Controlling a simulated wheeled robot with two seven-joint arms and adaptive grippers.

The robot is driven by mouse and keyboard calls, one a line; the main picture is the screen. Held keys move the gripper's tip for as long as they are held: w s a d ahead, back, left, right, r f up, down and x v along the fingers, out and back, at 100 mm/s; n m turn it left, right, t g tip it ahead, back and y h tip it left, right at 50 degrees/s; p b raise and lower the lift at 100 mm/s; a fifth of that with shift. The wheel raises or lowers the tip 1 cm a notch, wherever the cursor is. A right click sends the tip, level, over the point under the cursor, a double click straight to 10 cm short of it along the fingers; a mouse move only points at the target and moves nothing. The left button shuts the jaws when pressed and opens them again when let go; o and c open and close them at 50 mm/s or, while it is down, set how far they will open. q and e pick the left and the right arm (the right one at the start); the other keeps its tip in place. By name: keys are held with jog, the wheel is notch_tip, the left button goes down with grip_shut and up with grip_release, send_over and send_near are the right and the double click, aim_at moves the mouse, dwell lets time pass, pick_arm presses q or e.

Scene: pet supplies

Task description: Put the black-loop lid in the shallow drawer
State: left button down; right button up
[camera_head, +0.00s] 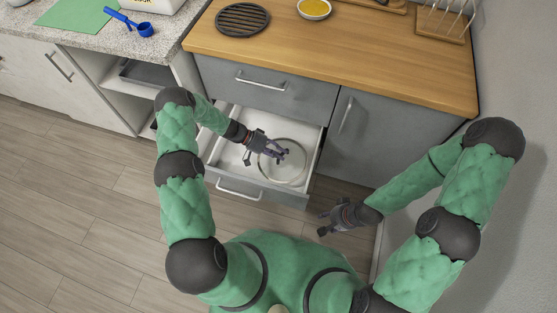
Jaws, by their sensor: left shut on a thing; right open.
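A round clear lid (291,171) with a pale rim is at the open drawer (222,150), over its right part. I cannot tell whether it rests on the drawer floor or hangs just above it. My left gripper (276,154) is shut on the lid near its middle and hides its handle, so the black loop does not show. The open drawer is white inside with a grey front and a metal handle, below a closed grey drawer (285,86). My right gripper (326,223) is open and empty, low over the floor to the right of the open drawer.
A closed cabinet door (350,140) stands right of the open drawer. The wooden counter (400,65) above holds a black round trivet (242,19), a bowl (314,8) and a rack (443,22). A blue scoop (144,29) lies on the stone counter. Left drawer floor looks mostly clear.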

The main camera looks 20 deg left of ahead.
pick_arm(q)
jog(key=shift+f+b, duration=0.85)
jog(key=shift+f, duration=1.6)
jog(key=c, duration=1.1)
grip_release()
jog(key=shift+r, duration=0.1)
jog(key=p+v, duration=0.3)
jog(key=v, duration=0.7)
jog(key=shift+a+r, duration=0.15)
jog(key=shift+a, duration=0.05)
jog(key=shift+v, duration=0.8)
